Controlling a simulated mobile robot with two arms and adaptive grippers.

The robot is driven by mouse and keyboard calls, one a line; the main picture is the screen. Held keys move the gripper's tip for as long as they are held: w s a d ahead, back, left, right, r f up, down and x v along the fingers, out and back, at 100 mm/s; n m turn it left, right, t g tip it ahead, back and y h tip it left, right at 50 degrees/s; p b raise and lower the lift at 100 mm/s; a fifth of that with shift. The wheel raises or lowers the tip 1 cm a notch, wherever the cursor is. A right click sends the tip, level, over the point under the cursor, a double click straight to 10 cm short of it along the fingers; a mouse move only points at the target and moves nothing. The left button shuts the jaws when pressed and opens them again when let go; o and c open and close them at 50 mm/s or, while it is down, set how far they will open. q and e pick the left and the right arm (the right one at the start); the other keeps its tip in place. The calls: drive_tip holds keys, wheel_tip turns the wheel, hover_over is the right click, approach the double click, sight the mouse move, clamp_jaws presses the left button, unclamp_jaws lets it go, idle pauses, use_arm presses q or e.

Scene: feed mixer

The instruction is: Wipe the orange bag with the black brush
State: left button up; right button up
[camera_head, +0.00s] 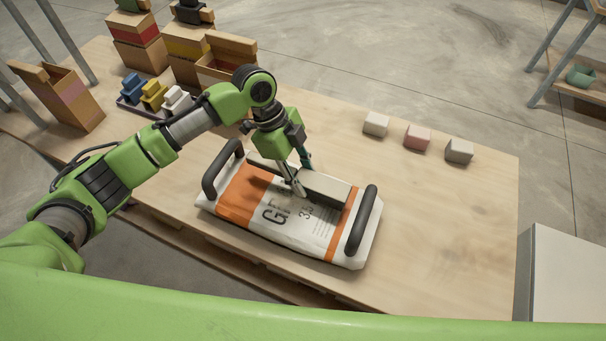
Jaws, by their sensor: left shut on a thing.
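The orange bag (312,233) is white with orange bands and dark print. My left gripper (299,182) is above the far half of the bag, pointing down, shut on the brush (326,189). The brush shows as a long bar with a pale grey-beige top and darker sides, lying across the bag's far side. Its bristles are hidden, and I cannot tell whether it touches the bag. My right gripper is not in view.
Cardboard boxes (70,95) and a dark tray of coloured pieces (153,95) stand at the left.

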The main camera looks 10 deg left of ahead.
use_arm(q)
drive_tip(key=shift+f, duration=0.55)
